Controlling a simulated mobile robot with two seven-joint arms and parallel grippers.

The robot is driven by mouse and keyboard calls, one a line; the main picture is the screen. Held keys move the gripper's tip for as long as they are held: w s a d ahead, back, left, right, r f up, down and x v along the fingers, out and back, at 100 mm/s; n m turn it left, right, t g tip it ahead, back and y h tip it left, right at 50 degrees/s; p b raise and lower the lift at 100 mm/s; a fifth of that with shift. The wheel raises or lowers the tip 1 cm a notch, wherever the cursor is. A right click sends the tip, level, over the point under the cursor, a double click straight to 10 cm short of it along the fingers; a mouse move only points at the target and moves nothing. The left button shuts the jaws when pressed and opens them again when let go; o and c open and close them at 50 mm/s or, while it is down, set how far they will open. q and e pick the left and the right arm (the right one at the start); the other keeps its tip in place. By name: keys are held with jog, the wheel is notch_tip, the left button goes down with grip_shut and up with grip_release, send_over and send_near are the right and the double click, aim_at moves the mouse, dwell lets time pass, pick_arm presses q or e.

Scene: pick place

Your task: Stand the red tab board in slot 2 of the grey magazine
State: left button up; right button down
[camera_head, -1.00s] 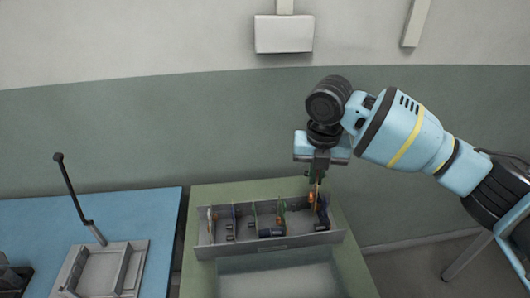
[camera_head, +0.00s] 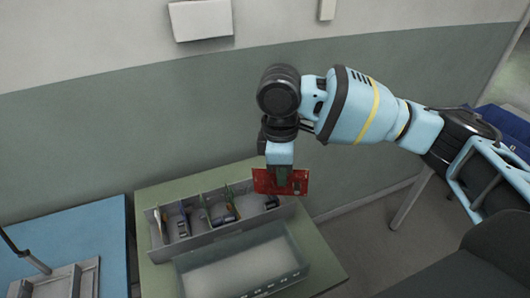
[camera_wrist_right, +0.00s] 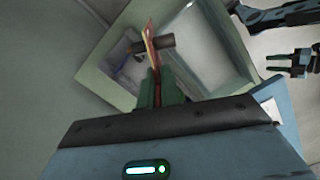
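My right gripper (camera_head: 280,172) is shut on a red board (camera_head: 296,182), holding it in the air over the right end of a grey divided box. In the right wrist view the board (camera_wrist_right: 152,45) is nearly edge-on between the green fingers (camera_wrist_right: 158,88). A grey tray (camera_head: 190,288) with a pale, empty-looking floor and small white marks along its front lies just in front of the divided box; I cannot tell whether it is the magazine. My left gripper (camera_wrist_right: 290,62) shows in the right wrist view with its fingers apart, empty.
The grey divided box (camera_head: 160,249) on the green table (camera_head: 318,262) holds several boards and small parts. A blue table (camera_head: 85,222) at the left carries a grey fixture (camera_head: 60,280) and a dark lever. Open floor lies to the right.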

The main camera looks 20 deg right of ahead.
aim_at(300, 187)
jog(key=s+m, duration=0.1)
jog(key=m, duration=0.3)
jog(key=s+d+m, duration=0.1)
jog(key=s+m, duration=0.1)
jog(key=m, duration=0.2)
jog(key=s+d+m, duration=0.1)
jog(key=s+m, duration=0.1)
jog(key=m, duration=0.2)
jog(key=shift+f+y, duration=0.1)
jog(key=shift+y, duration=0.2)
jog(key=shift+a, duration=0.1)
